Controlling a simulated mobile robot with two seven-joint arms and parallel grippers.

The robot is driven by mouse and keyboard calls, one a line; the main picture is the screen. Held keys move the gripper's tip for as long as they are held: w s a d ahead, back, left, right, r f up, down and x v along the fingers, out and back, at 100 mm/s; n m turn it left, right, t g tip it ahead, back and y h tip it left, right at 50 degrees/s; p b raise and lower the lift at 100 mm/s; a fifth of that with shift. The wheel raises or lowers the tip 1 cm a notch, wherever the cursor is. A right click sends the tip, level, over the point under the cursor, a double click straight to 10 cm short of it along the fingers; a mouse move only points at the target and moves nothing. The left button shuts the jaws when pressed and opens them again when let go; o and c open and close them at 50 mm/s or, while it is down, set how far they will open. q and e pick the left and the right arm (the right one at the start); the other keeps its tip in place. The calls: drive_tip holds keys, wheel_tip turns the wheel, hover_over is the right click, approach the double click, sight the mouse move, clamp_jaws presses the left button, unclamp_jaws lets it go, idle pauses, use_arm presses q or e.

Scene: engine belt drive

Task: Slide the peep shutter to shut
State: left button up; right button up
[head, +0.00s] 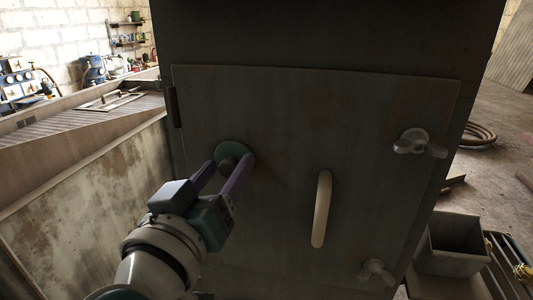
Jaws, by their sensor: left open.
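The peep shutter (234,148) is a small round greenish disc with a darker round piece at its middle, on the upper left of a dark metal door (290,110). My left gripper (227,163) is open in front of it. One purple finger is at the left of the disc's middle and the other at its right, overlapping the disc's edge. I cannot tell whether the fingers touch it. The fingers hide part of the disc's lower side. My right gripper is not in view.
A pale upright handle (321,209) stands out from the door right of the shutter. Two latches sit at the door's right edge, an upper one (418,143) and a lower one (376,272). A hinge (174,107) is at the left edge. A grey bin (455,246) stands at lower right.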

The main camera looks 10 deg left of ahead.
use_arm(q)
clamp_jaws()
idle(0.4)
idle(0.8)
drive_tip(key=shift+f, duration=0.1)
